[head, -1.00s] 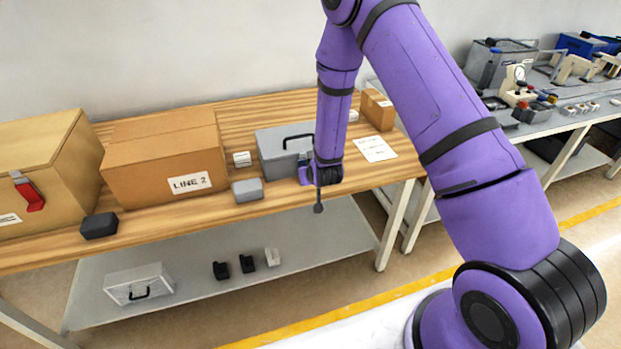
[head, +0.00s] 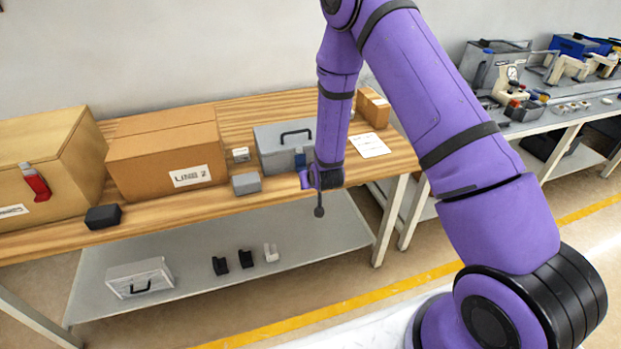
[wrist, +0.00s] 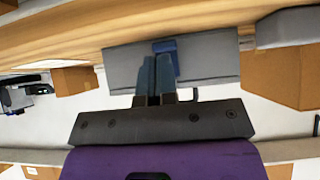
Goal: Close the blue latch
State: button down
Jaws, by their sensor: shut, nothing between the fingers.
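A grey toolbox (head: 268,150) with a dark top handle stands on the wooden bench. Its blue latch (head: 300,159) is on the front face, just above and behind my gripper (head: 306,180) in the head view. The wrist view shows the scene upside down, with the blue latch (wrist: 165,46) on the grey box front (wrist: 120,65). My gripper (wrist: 157,60) is shut and empty, its two fingers side by side and pointing at the box front. The fingertips overlap part of the latch in the picture. I cannot tell whether they touch it, nor the latch's exact angle.
A small grey block (head: 246,184) sits left of the toolbox, and a cardboard box (head: 165,155) stands farther left. A tan box with a red latch (head: 36,182) is at far left. A paper sheet (head: 369,145) lies to the right. The bench's front edge is just under my gripper.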

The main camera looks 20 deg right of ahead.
jog(key=s, duration=0.9)
jog(key=shift+w, duration=0.1)
jog(key=s+d+r+g, duration=0.1)
jog(key=s+r, duration=0.1)
jog(key=r, duration=1.2)
jog(key=s+d+r+g, duration=0.1)
jog(key=s+r, duration=0.1)
jog(key=r, duration=1.2)
jog(key=s+d+r+g, duration=0.1)
jog(key=s+d+r, duration=0.1)
jog(key=s+r, duration=0.6)
jog(key=s+d+r+g, duration=0.1)
jog(key=s+d+r, duration=0.1)
jog(key=s+r, duration=0.7)
jog(key=s, duration=0.8)
jog(key=shift+d, duration=0.35)
